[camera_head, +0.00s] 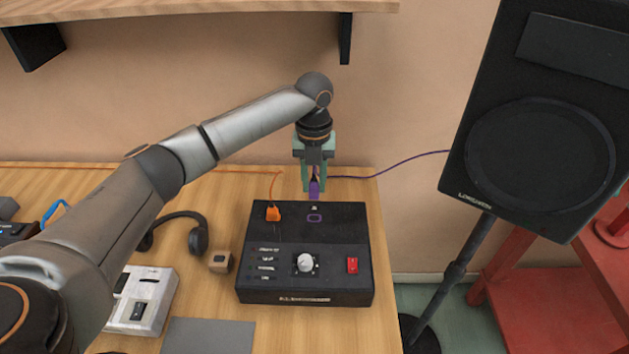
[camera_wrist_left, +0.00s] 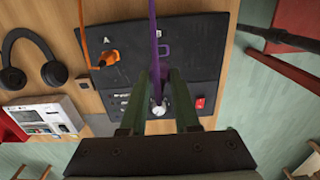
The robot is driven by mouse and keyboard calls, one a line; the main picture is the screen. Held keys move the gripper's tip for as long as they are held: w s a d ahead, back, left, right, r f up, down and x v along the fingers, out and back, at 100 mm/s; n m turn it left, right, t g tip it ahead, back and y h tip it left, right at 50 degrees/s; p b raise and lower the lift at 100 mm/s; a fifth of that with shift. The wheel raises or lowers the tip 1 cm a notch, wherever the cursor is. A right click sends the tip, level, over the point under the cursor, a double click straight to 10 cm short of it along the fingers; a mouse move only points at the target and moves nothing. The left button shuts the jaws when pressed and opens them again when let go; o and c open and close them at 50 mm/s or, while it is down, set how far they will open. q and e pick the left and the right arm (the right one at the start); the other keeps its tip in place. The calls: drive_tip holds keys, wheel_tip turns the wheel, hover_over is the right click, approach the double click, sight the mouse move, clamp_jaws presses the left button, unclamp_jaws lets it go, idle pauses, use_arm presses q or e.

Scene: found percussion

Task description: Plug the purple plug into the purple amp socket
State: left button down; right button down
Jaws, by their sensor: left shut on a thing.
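The amp (camera_head: 345,235) is a black box on the wooden table, with a purple-outlined socket (camera_head: 315,218) near its back edge. It also shows in the wrist view, where the purple socket (camera_wrist_left: 165,48) lies just right of the purple cable. My left gripper (camera_head: 314,182), with green fingers, points down and is shut on the purple plug (camera_head: 315,188). In the head view the plug appears just behind the socket, apart from it; its exact height is hard to tell. In the wrist view the plug (camera_wrist_left: 155,68) is partly hidden between the fingers. My right gripper is not in view.
An orange plug (camera_head: 273,214) stands on the amp left of the purple socket, with an orange cable. The amp bears a white knob (camera_head: 305,262) and a red switch (camera_head: 352,265). Headphones (camera_head: 198,238) lie left. A speaker (camera_head: 540,120) stands right; a shelf (camera_head: 190,8) is above.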

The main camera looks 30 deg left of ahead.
sight(314, 194)
use_arm(q)
drive_tip(key=shift+f, duration=0.1)
drive_tip(key=shift+f+b, duration=0.8)
drive_tip(key=shift+f, duration=2)
drive_tip(key=shift+p, duration=0.55)
drive_tip(key=shift+s+f+b, duration=0.1)
drive_tip(key=shift+f+b, duration=0.3)
drive_tip(key=shift+f, duration=1.05)
drive_tip(key=c, duration=0.6)
unclamp_jaws()
drive_tip(key=shift+o, duration=0.2)
